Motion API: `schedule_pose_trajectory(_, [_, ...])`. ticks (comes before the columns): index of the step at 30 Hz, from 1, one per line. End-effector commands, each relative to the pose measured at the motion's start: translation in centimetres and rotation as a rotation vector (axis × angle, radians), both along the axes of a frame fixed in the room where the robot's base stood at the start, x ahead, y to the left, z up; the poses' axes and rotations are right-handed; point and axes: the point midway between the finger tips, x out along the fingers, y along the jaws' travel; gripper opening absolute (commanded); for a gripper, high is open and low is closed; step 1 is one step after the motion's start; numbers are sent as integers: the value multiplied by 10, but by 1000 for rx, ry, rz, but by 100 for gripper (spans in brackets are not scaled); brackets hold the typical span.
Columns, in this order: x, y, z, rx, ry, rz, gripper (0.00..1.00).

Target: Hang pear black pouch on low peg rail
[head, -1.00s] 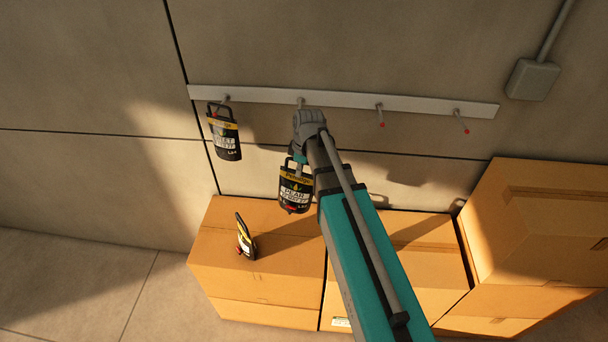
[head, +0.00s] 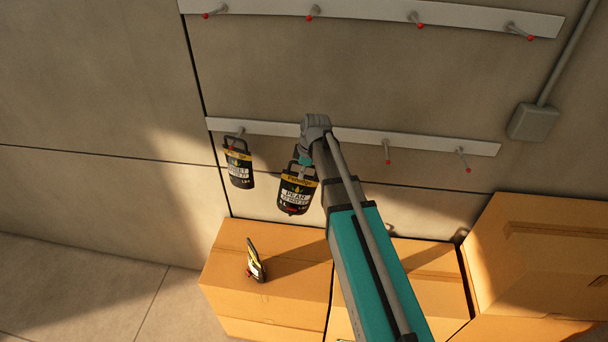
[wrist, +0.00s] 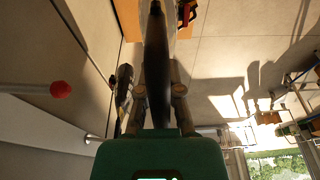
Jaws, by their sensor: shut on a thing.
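The pear black pouch (head: 297,192) has a yellow top band and a handle loop, and hangs roughly upright below my gripper (head: 303,160). My gripper is shut on its top; the wrist view shows the pouch (wrist: 156,60) edge-on between the fingers (wrist: 158,100). The low peg rail (head: 440,146) is the lower white strip on the wall. Its red-tipped pegs show to the right of my arm, while my wrist covers part of the rail. In the wrist view a red-tipped peg (wrist: 60,90) stands left of the pouch, apart from it.
A similar black pouch (head: 239,168) hangs on the low rail's leftmost peg, close left of the held one. Another pouch (head: 254,265) stands on a cardboard box (head: 290,290). An upper peg rail (head: 365,13) is empty. A grey wall box (head: 533,122) is at right.

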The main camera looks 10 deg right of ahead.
Motion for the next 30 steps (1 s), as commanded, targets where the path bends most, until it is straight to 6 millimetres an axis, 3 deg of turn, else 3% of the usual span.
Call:
schedule_pose_trajectory(17, [2,-1,0,1,0,0,0])
schedule_pose_trajectory(30, [17,-5,-1,1,-1,0,0])
